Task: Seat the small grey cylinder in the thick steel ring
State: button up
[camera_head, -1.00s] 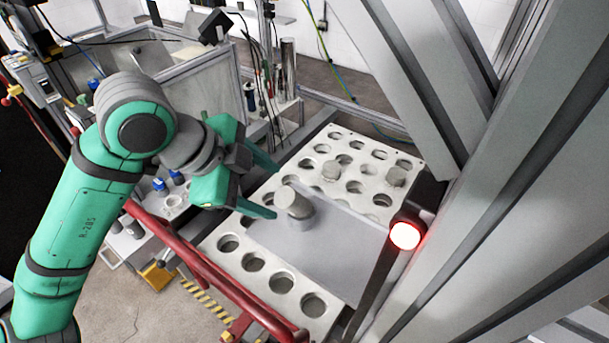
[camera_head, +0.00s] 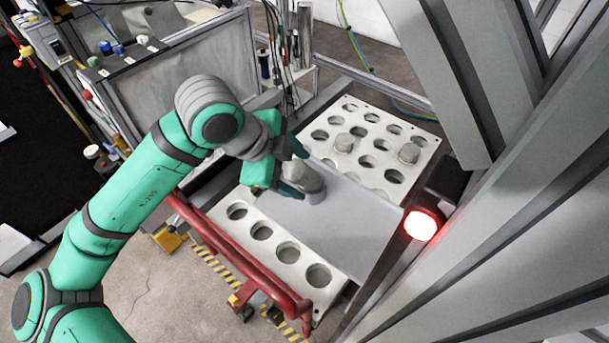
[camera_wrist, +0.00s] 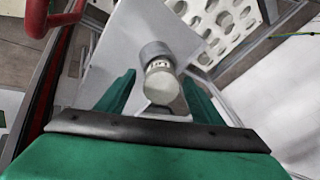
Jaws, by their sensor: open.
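The small grey cylinder (camera_head: 303,173) has a pale rounded end and stands at the plain grey middle plate. In the wrist view the cylinder (camera_wrist: 161,84) lies between my fingers' line. A wider, darker grey ring (camera_wrist: 155,50) shows at its far end, and the ring also shows low beside it in the head view (camera_head: 316,196). How deep the cylinder sits in the ring I cannot tell. My gripper (camera_head: 297,171) is open, with one green finger on each side of the cylinder. The wrist view shows gaps between both fingers (camera_wrist: 158,77) and the cylinder.
A white plate with round holes (camera_head: 345,115) lies beyond, with two grey pegs (camera_head: 344,142) (camera_head: 409,153) in it. Another row of holes (camera_head: 262,231) lies in front. A red rail (camera_head: 240,258) runs in front left. Grey gantry beams and a red lamp (camera_head: 420,225) stand right.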

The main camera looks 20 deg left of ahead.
jog(key=shift+x, duration=0.8)
jog(key=shift+c, duration=0.6)
jog(key=shift+r, duration=0.1)
grip_shut()
jog(key=shift+r, duration=0.1)
